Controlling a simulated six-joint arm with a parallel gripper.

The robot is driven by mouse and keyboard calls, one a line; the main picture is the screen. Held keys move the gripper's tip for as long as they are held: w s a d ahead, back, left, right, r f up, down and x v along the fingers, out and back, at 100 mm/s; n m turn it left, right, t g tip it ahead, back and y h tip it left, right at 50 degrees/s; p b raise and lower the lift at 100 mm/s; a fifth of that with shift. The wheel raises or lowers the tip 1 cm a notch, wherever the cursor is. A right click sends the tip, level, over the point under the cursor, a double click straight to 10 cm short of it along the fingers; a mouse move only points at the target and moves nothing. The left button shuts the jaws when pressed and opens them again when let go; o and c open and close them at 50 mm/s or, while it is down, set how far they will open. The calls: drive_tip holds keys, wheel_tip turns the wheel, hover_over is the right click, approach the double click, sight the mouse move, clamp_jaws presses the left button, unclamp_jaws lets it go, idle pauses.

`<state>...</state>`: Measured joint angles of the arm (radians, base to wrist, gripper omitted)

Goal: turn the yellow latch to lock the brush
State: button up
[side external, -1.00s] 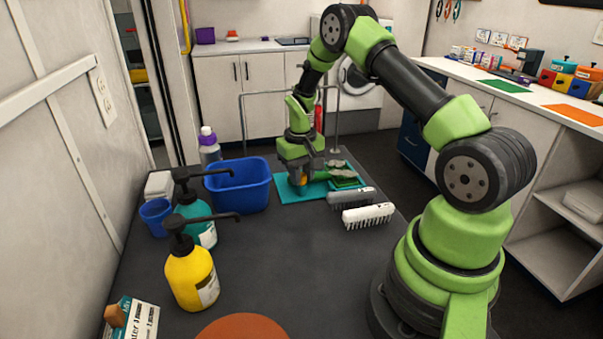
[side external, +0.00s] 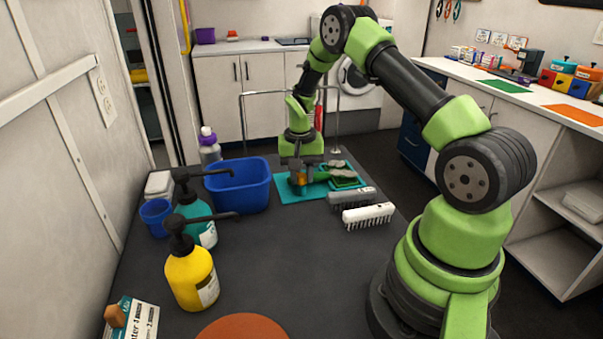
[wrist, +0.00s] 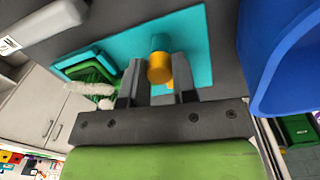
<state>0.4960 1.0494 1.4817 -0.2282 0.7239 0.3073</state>
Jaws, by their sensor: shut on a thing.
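The yellow latch (wrist: 158,68) is a short rounded piece beside a teal part, over the teal board (wrist: 205,40). My gripper (wrist: 156,78) is shut on it, with one finger on each side. In the side external view my gripper (side external: 299,183) is low over the teal board (side external: 290,196), and a bit of the latch (side external: 301,180) shows between the fingers. A green brush (wrist: 92,72) with pale fluffy bristles lies at the left of the board in the wrist view. Its exact seating is unclear, and the fingers partly hide the latch.
A blue tub (side external: 238,190) stands close left of my gripper. A grey brush (side external: 350,196) and a white brush (side external: 368,215) lie in front of the board. Yellow (side external: 191,275) and teal (side external: 198,225) pump bottles stand at the left. The middle of the dark table is clear.

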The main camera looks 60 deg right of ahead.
sight(300, 175)
drive_tip(key=shift+r, duration=0.1)
drive_tip(key=o, duration=0.9)
drive_tip(key=shift+o, duration=0.2)
wheel_tip(300, 175, up, 10)
drive_tip(key=shift+w, duration=0.1)
